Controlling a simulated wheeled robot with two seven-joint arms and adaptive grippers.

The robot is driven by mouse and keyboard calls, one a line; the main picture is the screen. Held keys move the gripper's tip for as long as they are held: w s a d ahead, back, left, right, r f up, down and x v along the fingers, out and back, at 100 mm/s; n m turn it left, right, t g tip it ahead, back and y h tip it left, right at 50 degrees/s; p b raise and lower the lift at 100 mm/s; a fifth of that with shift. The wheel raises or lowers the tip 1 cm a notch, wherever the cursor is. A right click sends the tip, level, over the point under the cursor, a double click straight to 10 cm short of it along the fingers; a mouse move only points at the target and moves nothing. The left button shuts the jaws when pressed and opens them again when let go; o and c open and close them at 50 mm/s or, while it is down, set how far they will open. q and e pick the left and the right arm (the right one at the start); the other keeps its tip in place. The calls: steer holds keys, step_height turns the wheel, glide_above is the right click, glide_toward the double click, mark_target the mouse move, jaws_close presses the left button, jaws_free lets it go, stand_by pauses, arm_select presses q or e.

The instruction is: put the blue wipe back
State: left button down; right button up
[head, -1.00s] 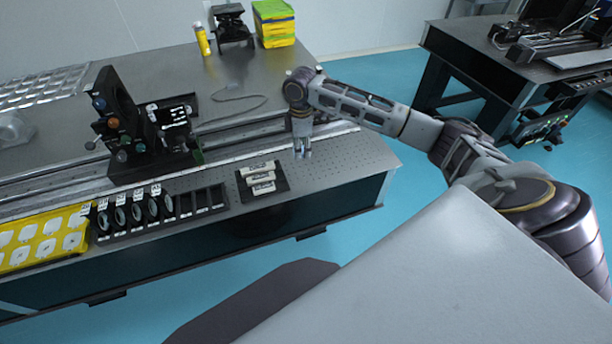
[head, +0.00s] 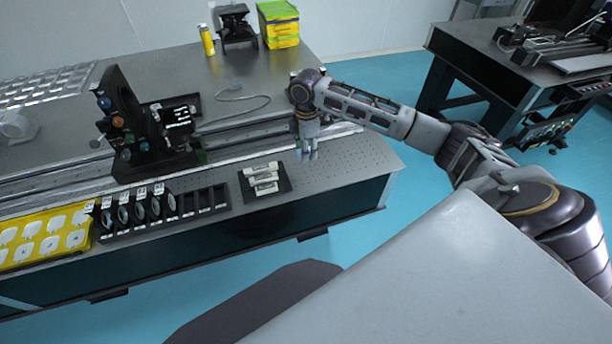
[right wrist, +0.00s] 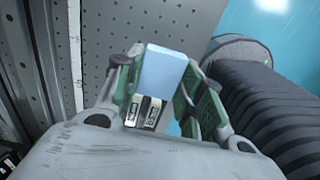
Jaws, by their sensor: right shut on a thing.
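My right gripper (head: 308,154) hangs fingers down over the front right part of the optical table (head: 350,160). In the right wrist view my right gripper (right wrist: 160,92) has its green-padded fingers on either side of a pale blue block-like piece, the blue wipe (right wrist: 166,68). It is shut on the wipe. Two small white pieces with dark labels (right wrist: 144,112) show between the fingers, below the wipe in the picture; I cannot tell what they belong to. In the head view the wipe is too small to make out clearly. My left gripper is not in view.
A black tray with white labelled pieces (head: 264,180) lies left of the gripper. A black lens rack (head: 165,210) and yellow tray (head: 45,237) stand farther left. A metal rail (head: 235,140) runs behind, with a black optical mount (head: 125,125). The perforated surface right of the gripper is clear.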

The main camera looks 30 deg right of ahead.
glide_above(306, 175)
steer(key=shift+s+f, duration=0.1)
steer(key=shift+f, duration=2.4)
steer(key=shift+f, duration=0.1)
steer(key=shift+f, duration=2.4)
steer(key=o, duration=1)
steer(key=shift+f, duration=0.1)
step_height(306, 175, up, 12)
steer(key=shift+r, duration=0.15)
